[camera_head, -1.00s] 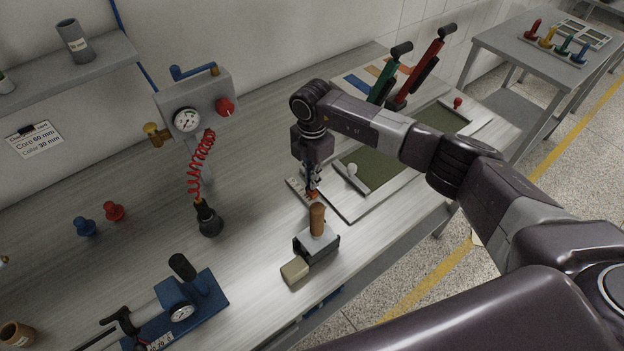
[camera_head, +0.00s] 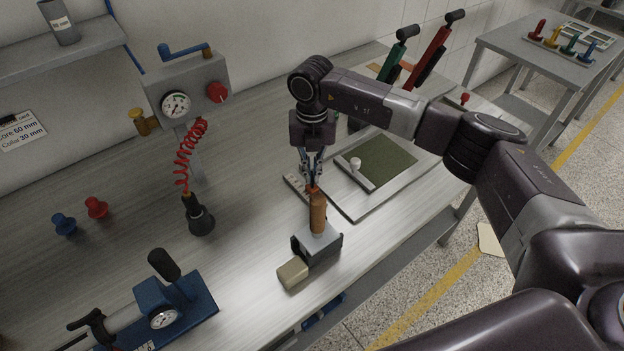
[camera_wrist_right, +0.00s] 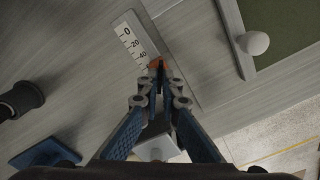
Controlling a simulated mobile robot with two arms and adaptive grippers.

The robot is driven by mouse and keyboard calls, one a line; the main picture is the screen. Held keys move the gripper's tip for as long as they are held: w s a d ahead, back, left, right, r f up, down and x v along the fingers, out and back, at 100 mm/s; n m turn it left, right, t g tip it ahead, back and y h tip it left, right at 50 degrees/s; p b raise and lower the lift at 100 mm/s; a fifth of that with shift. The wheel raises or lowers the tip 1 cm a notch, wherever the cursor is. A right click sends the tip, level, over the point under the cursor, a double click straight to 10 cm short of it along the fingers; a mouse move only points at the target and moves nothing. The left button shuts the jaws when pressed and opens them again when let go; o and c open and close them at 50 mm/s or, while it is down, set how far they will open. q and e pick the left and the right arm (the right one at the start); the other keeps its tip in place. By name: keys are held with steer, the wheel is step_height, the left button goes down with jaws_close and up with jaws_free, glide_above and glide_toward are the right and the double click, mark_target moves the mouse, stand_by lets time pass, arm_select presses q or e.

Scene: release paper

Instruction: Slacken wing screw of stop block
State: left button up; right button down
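My right gripper (camera_head: 313,183) points down at the scale strip (camera_head: 294,184) by the paper board. Its blue-grey fingers run close together at the tips. In the right wrist view the tips (camera_wrist_right: 166,68) meet beside a small orange piece (camera_wrist_right: 155,64), which may be the wing screw. The fingers cover most of this spot, so I cannot tell whether they grip it. The stop block is not clearly visible behind them. The strip (camera_wrist_right: 134,39) shows the marks 0, 20 and 40. My left gripper is not in view.
A grey block with a wooden handle (camera_head: 317,214) and a beige block (camera_head: 292,274) stand in front of the gripper. The board (camera_head: 361,207) with its green mat lies to the right. A blue gauge fixture (camera_head: 190,312) and a dark nozzle (camera_head: 201,219) are left.

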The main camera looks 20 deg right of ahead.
mark_target(312, 177)
steer(key=n+b, duration=0.3)
steer(key=n, duration=0.1)
steer(key=shift+w+f+n+b, duration=0.1)
steer(key=shift+f+n+b, duration=0.05)
steer(key=shift+n+b, duration=0.2)
steer(key=n+b, duration=0.3)
steer(key=n, duration=0.1)
steer(key=shift+n, duration=0.25)
steer(key=n+b, duration=0.2)
steer(key=n, duration=0.2)
steer(key=shift+n+b, duration=0.3)
steer(key=n+b, duration=0.1)
steer(key=n, duration=0.3)
steer(key=shift+n+b, duration=0.3)
steer(key=c, duration=2.2)
jaws_free()
steer(key=shift+o, duration=0.2)
step_height(312, 177, up, 12)
steer(key=shift+r, duration=0.2)
